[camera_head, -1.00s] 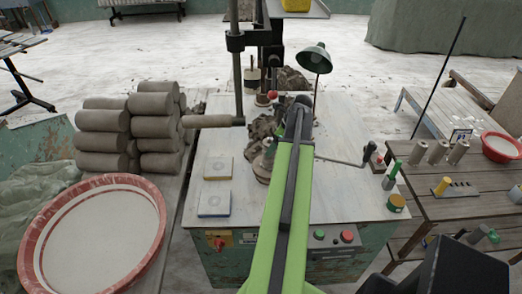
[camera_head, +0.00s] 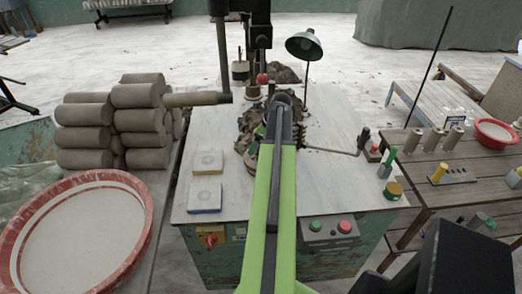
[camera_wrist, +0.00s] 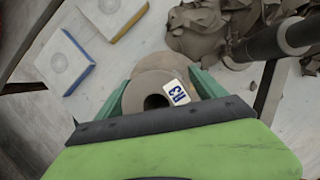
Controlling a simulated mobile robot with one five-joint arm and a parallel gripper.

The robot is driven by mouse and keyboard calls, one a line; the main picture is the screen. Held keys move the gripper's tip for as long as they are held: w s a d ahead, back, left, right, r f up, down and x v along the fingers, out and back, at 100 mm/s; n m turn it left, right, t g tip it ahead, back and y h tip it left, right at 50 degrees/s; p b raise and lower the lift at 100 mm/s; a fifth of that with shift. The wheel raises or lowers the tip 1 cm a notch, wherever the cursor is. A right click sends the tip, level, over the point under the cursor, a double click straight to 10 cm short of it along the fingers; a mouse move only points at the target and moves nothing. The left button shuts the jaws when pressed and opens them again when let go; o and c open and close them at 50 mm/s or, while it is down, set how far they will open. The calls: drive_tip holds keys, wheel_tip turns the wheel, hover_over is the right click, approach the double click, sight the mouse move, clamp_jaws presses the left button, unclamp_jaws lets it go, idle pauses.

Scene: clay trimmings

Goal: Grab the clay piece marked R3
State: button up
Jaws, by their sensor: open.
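A beige clay piece (camera_wrist: 148,82) with a round dark hole lies at the centre of the wrist view. It bears a small white label (camera_wrist: 178,93) with blue marking that appears to read R3. My gripper (camera_wrist: 163,78) is open, with one teal finger on each side of this piece; I cannot tell if either finger touches it. In the head view my green arm reaches over the work table (camera_head: 330,190) and hides the gripper and most of the piece. Part of a clay piece (camera_head: 251,158) shows left of the arm.
Rough clay trimmings (camera_wrist: 205,35) lie just beyond the piece, and a dark rod (camera_wrist: 285,40) stands close at right. Two square tiles, one blue-edged (camera_head: 205,198) and one yellow-edged (camera_head: 207,162), lie to the left. A lamp (camera_head: 304,45) rises behind.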

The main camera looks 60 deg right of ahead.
drive_tip(key=shift+r, duration=0.1)
clamp_jaws()
idle(0.4)
